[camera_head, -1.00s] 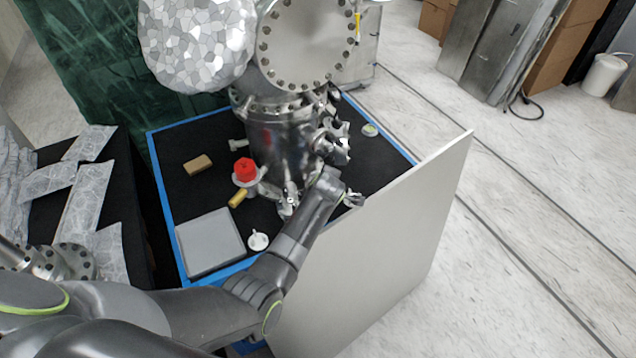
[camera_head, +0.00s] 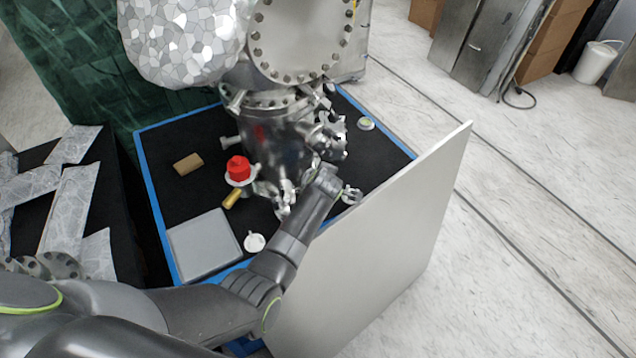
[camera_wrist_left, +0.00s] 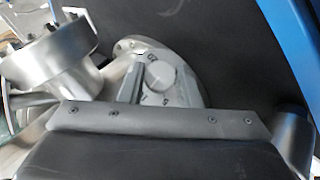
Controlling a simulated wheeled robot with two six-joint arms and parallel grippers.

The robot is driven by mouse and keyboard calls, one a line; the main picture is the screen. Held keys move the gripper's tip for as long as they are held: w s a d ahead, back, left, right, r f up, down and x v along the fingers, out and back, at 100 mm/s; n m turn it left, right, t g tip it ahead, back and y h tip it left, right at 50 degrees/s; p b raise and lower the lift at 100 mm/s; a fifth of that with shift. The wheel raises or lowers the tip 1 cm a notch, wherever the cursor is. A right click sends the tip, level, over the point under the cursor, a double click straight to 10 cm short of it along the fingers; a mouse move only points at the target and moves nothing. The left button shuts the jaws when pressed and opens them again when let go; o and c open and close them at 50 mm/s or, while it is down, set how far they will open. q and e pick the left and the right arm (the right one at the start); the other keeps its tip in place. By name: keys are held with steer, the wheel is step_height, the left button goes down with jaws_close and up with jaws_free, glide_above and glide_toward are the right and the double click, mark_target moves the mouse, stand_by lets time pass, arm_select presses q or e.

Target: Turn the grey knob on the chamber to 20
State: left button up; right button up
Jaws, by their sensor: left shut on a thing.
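The metal chamber (camera_head: 285,140) stands on the black table. My left arm reaches to its lower right side, and in the head view the arm hides the gripper's hold. In the left wrist view, a round grey dial plate (camera_wrist_left: 180,62) with small dark marks carries the grey knob (camera_wrist_left: 158,80). My left gripper (camera_wrist_left: 157,90) is shut on this knob, with one finger on each side. The marks are too small and partly covered, so I cannot read the setting. My right gripper is not in view.
A red knob (camera_head: 238,168) and a brass cylinder (camera_head: 232,199) are at the chamber's left. A tan block (camera_head: 188,164), a grey box (camera_head: 203,246) and a white disc (camera_head: 254,242) lie on the table. A tall pale panel (camera_head: 385,245) stands along its right edge.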

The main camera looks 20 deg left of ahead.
arm_select(q)
steer(key=shift+w+r+m+g, duration=0.15)
steer(key=shift+m+g, duration=0.65)
steer(key=shift+m, duration=0.1)
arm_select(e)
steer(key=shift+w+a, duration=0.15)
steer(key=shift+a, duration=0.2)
arm_select(q)
steer(key=o, duration=1)
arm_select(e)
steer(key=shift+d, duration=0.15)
